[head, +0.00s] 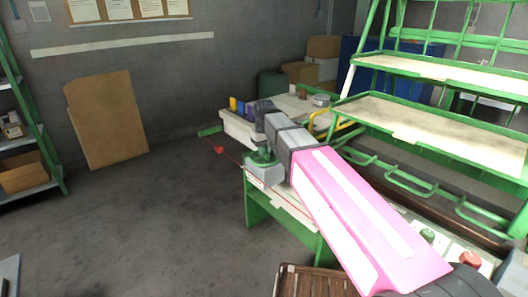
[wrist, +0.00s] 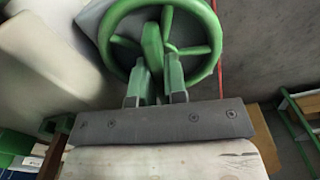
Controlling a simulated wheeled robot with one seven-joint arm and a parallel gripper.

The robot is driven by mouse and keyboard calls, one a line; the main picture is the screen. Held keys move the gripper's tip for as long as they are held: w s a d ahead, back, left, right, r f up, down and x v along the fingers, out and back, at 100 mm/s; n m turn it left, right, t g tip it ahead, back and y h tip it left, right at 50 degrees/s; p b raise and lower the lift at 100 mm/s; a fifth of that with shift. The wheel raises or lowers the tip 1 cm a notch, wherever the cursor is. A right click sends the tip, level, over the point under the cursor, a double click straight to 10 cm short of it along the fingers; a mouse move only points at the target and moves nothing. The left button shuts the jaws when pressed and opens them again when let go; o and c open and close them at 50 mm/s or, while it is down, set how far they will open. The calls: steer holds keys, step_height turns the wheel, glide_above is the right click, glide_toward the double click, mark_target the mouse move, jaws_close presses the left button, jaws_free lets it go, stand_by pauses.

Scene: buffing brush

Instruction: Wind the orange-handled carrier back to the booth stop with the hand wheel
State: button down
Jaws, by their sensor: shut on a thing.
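The green hand wheel (wrist: 213,30) fills the top of the wrist view, with its rim and spokes visible. My gripper (wrist: 155,78) is shut on the wheel's upright green handle (wrist: 152,45), one fingertip on each side of it. In the head view, green parts (head: 262,157) that look like the wheel show on a pale block just below my grey wrist; the fingers cannot be made out there. I cannot pick out the orange-handled carrier or the booth stop for certain. Yellow-orange bent bars (head: 346,130) show behind my arm.
A thin red line with a red marker (head: 218,149) crosses beside the green bench (head: 258,211). Green racks with pale shelves (head: 440,124) stand at right. A slatted wooden crate (head: 313,284) is at the bottom. A brown board (head: 106,120) leans on the wall. Floor at left is clear.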

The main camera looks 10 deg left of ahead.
steer(key=n, duration=0.4)
steer(key=shift+n, duration=2.3)
steer(key=c, duration=1.2)
jaws_free()
steer(key=shift+o, duration=0.2)
steer(key=shift+r, duration=0.15)
step_height(320, 180, up, 11)
steer(key=shift+f, duration=0.2)
